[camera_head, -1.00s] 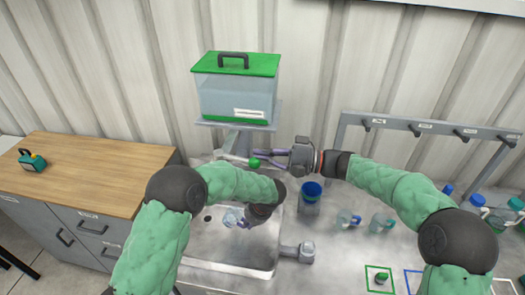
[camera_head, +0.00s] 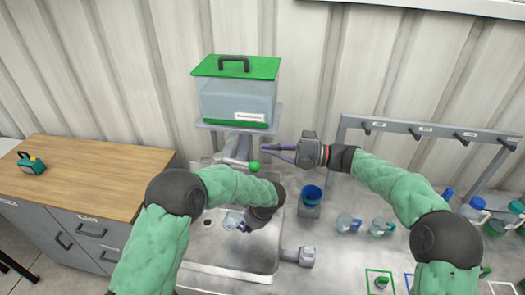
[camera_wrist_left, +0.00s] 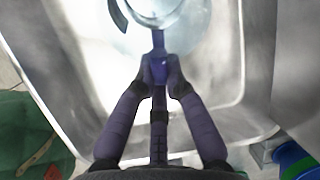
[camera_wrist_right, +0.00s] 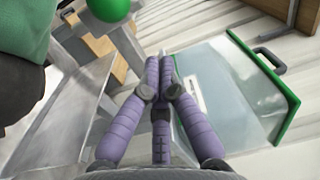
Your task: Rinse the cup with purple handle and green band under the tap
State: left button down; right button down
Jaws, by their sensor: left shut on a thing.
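The clear cup (camera_head: 232,220) with a purple handle (camera_wrist_left: 157,66) is over the sink basin (camera_head: 213,250). My left gripper (camera_head: 243,227) is shut on the handle. In the left wrist view the cup body (camera_wrist_left: 160,12) is cut off by the top edge, and I cannot make out the band's colour. The tap (camera_head: 236,148) with a green knob (camera_head: 254,166) stands behind the cup, below the tank. I cannot tell whether water runs. My right gripper (camera_head: 268,147) is just right of the knob and apart from it, its fingertips together and empty in the right wrist view (camera_wrist_right: 161,62).
A tank with a green lid (camera_head: 237,100) stands above the tap. A blue container (camera_head: 311,194) is right of the sink, with clear cups (camera_head: 348,222) beyond it. Bottles (camera_head: 474,208) and a hook rack (camera_head: 420,128) are at the right. A wooden-topped cabinet (camera_head: 90,185) is at left.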

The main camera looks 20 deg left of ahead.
pick_arm(q)
jog(key=shift+d+r, duration=0.1)
pick_arm(e)
jog(key=s+v, duration=0.2)
jog(key=v, duration=0.5)
jog(key=s+a+m+t, duration=0.2)
jog(key=s+a+m, duration=0.1)
jog(key=a, duration=0.4)
jog(key=shift+a+f+m, duration=0.3)
jog(key=shift+a+f, duration=0.05)
dwell(0.3)
jog(key=shift+s, duration=0.15)
